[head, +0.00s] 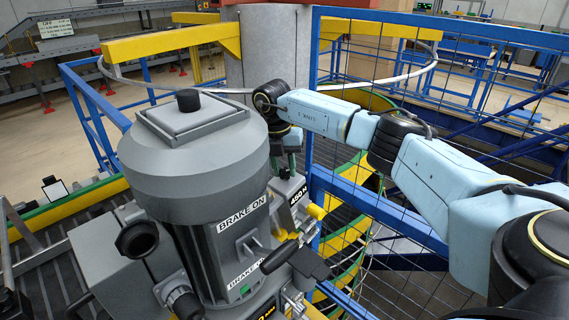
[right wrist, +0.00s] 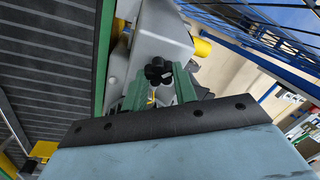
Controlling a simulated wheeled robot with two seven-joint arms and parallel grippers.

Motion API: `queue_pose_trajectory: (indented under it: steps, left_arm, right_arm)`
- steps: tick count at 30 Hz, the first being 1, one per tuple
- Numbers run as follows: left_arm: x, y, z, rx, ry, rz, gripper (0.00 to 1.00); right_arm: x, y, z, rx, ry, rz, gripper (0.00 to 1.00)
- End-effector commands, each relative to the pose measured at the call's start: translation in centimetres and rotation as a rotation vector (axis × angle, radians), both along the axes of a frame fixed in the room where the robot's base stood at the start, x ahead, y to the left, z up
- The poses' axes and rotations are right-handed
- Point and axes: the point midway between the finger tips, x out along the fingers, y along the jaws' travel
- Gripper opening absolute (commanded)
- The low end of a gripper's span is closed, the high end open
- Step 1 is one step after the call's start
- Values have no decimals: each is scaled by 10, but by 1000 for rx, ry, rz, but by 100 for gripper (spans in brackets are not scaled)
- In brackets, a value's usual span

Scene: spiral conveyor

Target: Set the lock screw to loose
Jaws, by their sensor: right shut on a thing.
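The lock screw shows as a black star-shaped knob (right wrist: 158,71) on the grey housing in the right wrist view. In the head view it is a small dark knob (head: 284,173) behind the grey motor. My right gripper (head: 288,160) reaches down to it from above, at the far side of the motor. In the right wrist view the green fingers of my right gripper (right wrist: 160,80) stand on either side of the knob, shut on it. The screw's shaft and thread are hidden. My left gripper is not in view.
The grey motor (head: 195,160) with "BRAKE ON" labels stands close left of my right arm. A black-handled lever (head: 280,256) sticks out at its front. A blue mesh fence (head: 420,130) runs behind my right arm. A grey column (head: 268,55) stands behind the gripper.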

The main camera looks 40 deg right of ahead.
Motion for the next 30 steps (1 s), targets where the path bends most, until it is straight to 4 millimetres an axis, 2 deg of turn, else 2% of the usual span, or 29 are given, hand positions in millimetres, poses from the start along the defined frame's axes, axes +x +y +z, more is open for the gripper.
queue_pose_trajectory:
  steps: [30]
  left_arm:
    - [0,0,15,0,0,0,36]
  right_arm:
    - [1,2,1,-23,248,935,5]
